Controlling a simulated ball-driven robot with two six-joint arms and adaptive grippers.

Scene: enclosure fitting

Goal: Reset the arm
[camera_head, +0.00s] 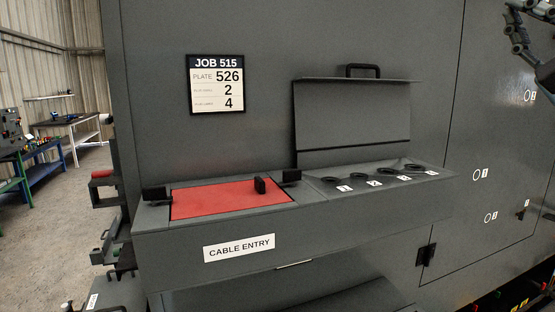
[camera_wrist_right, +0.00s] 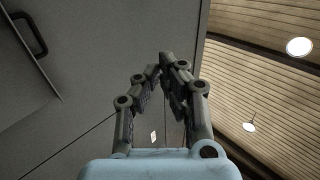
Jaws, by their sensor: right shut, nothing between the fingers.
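My right gripper (camera_head: 516,38) is at the top right corner of the head view, partly cut off by the frame edge. It is held in the air in front of the grey enclosure (camera_head: 275,45), well above and to the right of its shelf. In the right wrist view the same gripper (camera_wrist_right: 161,72) has its fingers brought together, with nothing held between them. It points up along the enclosure's face, and the roof shows beyond. My left gripper is not in view.
A shelf marked CABLE ENTRY (camera_head: 240,248) juts out, with a red plate (camera_head: 215,200) and several numbered holes. A lid with a handle (camera_head: 355,115) stands raised behind the holes. A job card (camera_head: 216,84) hangs above. Workbenches (camera_head: 75,130) stand far left, beyond open floor.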

